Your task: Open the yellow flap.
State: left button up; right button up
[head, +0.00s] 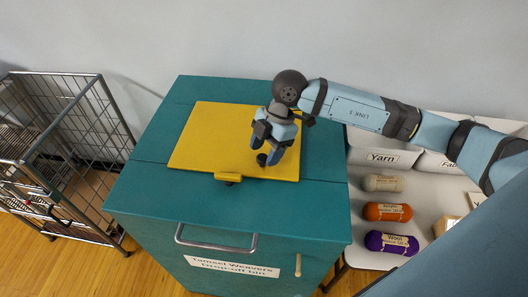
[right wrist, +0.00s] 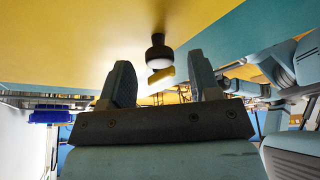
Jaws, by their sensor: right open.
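The yellow flap (head: 212,135) lies flat and shut on top of the teal drop-off bin (head: 150,205). A yellow tab (head: 228,178) sits at its front edge. A small dark knob (head: 262,159) stands on the flap's right part; it also shows in the right wrist view (right wrist: 158,51). My right gripper (head: 268,150) is low over the flap, right at the knob. In the right wrist view its fingers (right wrist: 160,64) are apart, with the knob showing in the gap between them. I cannot tell whether they touch it. My left gripper is not in view.
A metal handle (head: 216,248) and a label (head: 232,267) are on the bin's front. A wire cart (head: 60,150) stands at left. At right, a pale table (head: 360,257) holds grey, orange (head: 388,212) and purple (head: 391,243) yarn rolls and a Yarn box (head: 383,157). A wall is behind.

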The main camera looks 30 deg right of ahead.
jog(key=shift+a+f, duration=0.25)
jog(key=shift+f, duration=0.35)
